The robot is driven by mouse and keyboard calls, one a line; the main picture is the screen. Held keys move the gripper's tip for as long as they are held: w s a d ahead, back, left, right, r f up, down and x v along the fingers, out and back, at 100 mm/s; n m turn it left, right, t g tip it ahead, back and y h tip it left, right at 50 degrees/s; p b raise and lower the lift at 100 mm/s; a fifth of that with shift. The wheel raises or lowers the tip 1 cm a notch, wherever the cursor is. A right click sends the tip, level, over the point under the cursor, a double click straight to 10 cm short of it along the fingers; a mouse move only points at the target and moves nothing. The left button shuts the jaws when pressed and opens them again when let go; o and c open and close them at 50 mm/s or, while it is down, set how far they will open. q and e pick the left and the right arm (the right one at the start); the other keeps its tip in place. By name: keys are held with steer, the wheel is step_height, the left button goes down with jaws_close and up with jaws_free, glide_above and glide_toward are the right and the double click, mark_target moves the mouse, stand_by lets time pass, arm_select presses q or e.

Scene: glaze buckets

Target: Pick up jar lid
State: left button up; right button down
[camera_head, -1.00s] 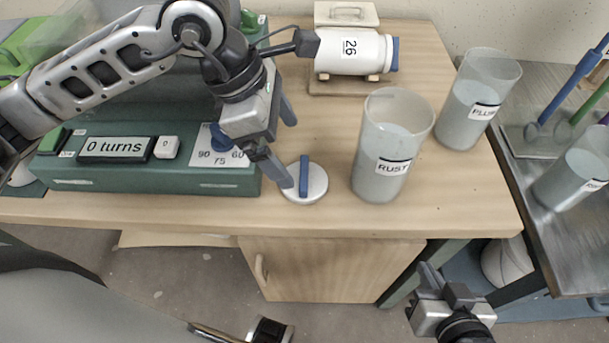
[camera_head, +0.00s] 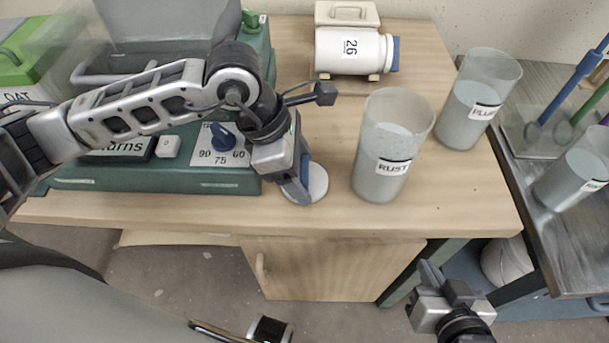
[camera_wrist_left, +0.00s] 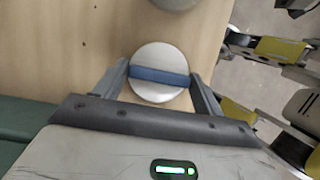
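The jar lid is a white disc with a blue bar handle (camera_wrist_left: 158,75). It lies on the wooden table near its front edge, and its rim shows in the head view (camera_head: 318,183). My left gripper (camera_head: 303,192) is down over the lid and hides much of it in the head view. In the left wrist view my left gripper (camera_wrist_left: 160,80) is open, with one finger at each end of the blue bar. Whether the fingers touch the bar is unclear. My right gripper (camera_head: 424,284) is empty and away from the table, low at the right.
The RUST bucket (camera_head: 385,160) stands close to the right of the lid, with another bucket (camera_head: 478,100) behind it. A green machine (camera_head: 150,178) with a dial is at the left. A white jar marked 26 (camera_head: 355,50) lies on a stand at the back.

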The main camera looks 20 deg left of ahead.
arm_select(q)
steer(key=c, duration=0.4)
step_height(320, 180, up, 11)
step_height(320, 180, up, 5)
steer(key=p, duration=0.4)
glide_above(301, 171)
stand_by(0.3)
